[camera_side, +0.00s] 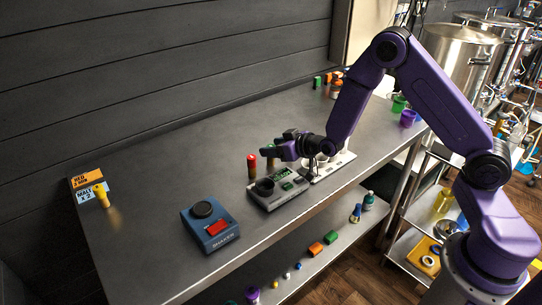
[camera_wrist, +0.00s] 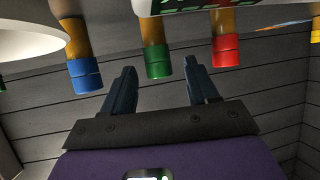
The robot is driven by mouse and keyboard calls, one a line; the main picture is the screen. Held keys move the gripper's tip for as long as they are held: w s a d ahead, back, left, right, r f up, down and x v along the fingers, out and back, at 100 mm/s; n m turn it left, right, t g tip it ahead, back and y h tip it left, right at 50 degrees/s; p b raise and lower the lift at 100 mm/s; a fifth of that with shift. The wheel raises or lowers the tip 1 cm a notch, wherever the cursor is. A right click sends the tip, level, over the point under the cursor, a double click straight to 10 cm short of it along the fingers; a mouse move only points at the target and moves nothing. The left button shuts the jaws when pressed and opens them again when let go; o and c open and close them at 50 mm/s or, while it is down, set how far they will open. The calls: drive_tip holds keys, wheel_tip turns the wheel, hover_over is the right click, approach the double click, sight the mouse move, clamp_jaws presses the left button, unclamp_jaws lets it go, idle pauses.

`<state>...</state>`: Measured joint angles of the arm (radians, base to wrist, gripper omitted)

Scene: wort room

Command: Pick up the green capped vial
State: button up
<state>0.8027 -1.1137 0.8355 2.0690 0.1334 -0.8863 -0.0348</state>
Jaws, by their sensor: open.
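The green capped vial (camera_wrist: 157,55), an amber tube, shows in the wrist view between my two fingers, near their tips. In the side view its green cap (camera_side: 270,146) shows beside my fingers, and part of the vial is hidden. My gripper (camera_side: 272,150) is open and extends level toward it; its fingers (camera_wrist: 160,68) also show in the wrist view on either side of the green cap. I cannot tell whether they touch it. A red capped vial (camera_side: 252,168) stands upright to the left. In the wrist view, a blue capped vial (camera_wrist: 78,60) is left of the green one.
A grey device (camera_side: 278,190) with a green display stands by the vials. A blue shaker (camera_side: 210,225) sits front left. A yellow-topped vial (camera_side: 101,195) is far left by cards. White containers (camera_side: 320,165) stand under my wrist. The back left of the bench is clear.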

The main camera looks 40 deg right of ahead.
clamp_jaws()
idle(0.3)
